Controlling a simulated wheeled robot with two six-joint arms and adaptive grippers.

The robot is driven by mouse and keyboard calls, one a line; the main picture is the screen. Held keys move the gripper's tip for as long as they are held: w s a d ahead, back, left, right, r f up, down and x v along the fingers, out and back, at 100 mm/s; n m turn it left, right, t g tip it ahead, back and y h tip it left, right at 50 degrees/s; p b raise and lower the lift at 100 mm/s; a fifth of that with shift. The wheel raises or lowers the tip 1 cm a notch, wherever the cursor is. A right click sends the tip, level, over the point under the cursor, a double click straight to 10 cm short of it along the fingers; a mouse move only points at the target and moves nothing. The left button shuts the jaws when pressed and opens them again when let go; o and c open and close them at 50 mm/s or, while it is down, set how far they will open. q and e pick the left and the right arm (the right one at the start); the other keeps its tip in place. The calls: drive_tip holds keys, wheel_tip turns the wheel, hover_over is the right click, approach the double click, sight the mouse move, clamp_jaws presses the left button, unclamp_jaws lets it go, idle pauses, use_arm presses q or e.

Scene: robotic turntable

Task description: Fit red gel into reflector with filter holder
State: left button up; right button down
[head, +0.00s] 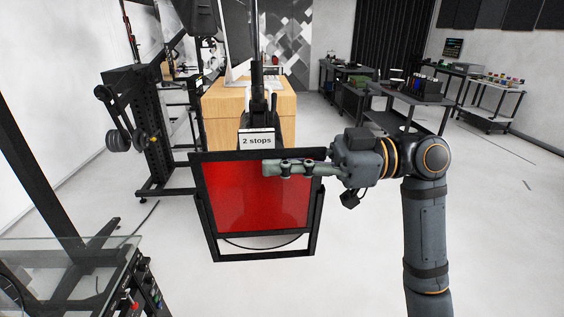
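The red gel (248,205) is a flat red sheet in a black filter holder frame (199,205), upright and facing me at the middle of the head view. Behind it, the pale round rim of the reflector (265,241) shows only at the bottom; the rest is hidden. My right gripper (268,168) comes in from the right and its fingers lie across the upper right part of the red gel. They are seen side-on, so I cannot tell whether they close on the frame. My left gripper is not in view.
A white "2 stops" label (257,140) sits above the frame. A wooden block (222,112) stands behind. A black rack with weights (150,135) is at the left, and a glass-topped equipment case (70,255) at the lower left. Dark carts stand at the back right. The right floor is clear.

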sight(283, 197)
drive_tip(key=shift+w+f+b, duration=0.2)
drive_tip(key=shift+f+b, duration=1.45)
drive_tip(key=shift+f, duration=0.2)
drive_tip(key=c, duration=1.4)
unclamp_jaws()
drive_tip(key=shift+s, duration=0.1)
drive_tip(key=shift+c, duration=0.2)
drive_tip(key=shift+w, duration=0.2)
drive_tip(key=shift+d, duration=0.1)
drive_tip(key=d, duration=1.1)
drive_tip(key=shift+d, duration=0.4)
